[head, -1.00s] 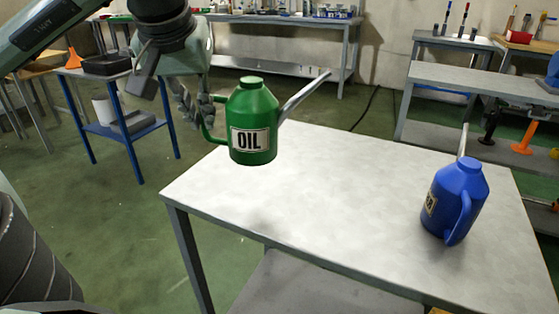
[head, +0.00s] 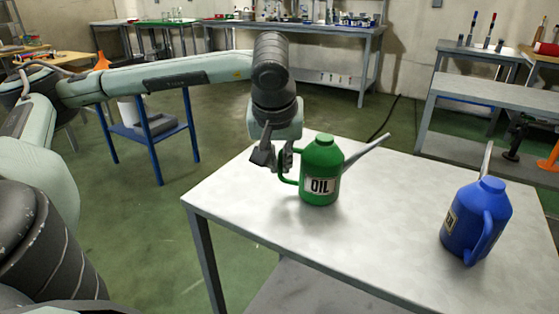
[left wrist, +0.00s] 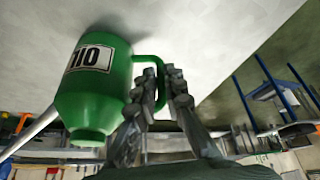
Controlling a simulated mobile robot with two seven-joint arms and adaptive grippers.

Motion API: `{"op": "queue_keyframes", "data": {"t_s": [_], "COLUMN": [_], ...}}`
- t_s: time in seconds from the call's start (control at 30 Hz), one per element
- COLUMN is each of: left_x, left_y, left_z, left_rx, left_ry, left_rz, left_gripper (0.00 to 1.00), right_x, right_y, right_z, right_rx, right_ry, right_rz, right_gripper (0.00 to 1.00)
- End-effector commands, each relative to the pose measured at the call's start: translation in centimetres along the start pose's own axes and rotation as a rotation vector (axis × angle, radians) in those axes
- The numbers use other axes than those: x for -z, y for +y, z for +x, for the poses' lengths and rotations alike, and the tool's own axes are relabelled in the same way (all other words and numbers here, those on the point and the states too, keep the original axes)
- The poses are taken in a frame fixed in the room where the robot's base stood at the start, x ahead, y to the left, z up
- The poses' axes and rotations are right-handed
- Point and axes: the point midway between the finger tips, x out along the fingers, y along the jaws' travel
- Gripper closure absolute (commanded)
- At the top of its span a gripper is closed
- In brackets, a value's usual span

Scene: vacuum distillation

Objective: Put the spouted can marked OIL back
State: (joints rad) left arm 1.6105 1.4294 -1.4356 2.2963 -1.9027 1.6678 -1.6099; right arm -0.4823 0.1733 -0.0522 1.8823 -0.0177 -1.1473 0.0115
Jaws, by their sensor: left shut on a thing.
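The green spouted can marked OIL (head: 321,170) is upright at the table's left part, its spout pointing right. It seems to be at or just above the tabletop; I cannot tell whether it touches. My left gripper (head: 278,158) is shut on its handle at the can's left side. In the left wrist view the can (left wrist: 95,88) appears upside down, with the gripper's fingers (left wrist: 165,95) around the green handle. My right gripper does not show.
A blue spouted can (head: 476,220) stands at the right of the grey-white table (head: 370,220). The tabletop between the cans is clear. A blue side table (head: 150,130) stands to the left, and benches line the back wall.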

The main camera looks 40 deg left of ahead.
Motion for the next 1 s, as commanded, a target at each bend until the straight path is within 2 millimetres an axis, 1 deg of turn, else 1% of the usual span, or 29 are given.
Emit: {"op": "queue_keyframes", "data": {"t_s": [0.17, 0.2, 0.33, 0.63, 0.73, 0.87, 1.0], "left_x": [0.1, -0.1, -0.1, 0.0, 0.0, 0.1, 0.1], "left_y": [0.0, 0.0, 0.0, 0.0, 0.0, 0.1, 0.1], "left_z": [-0.1, 0.1, 0.0, -0.1, -0.7, -2.7, -5.8], "left_rx": [-0.002, 0.001, 0.001, 0.000, 0.000, -0.003, -0.004], "left_ry": [0.003, -0.001, -0.001, 0.000, 0.001, 0.002, 0.004], "left_rz": [-0.001, 0.001, 0.001, 0.000, 0.000, 0.000, 0.001], "left_gripper": [1.00, 0.87, 0.71, 0.70, 0.70, 0.70, 0.70], "right_x": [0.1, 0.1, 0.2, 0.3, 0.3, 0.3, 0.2], "right_y": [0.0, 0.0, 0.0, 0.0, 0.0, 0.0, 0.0], "right_z": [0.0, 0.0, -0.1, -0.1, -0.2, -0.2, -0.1], "right_rx": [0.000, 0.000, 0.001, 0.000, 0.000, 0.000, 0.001], "right_ry": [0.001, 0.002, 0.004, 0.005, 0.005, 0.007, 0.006], "right_rz": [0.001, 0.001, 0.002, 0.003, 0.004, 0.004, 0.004], "right_gripper": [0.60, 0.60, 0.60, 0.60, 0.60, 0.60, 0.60]}}
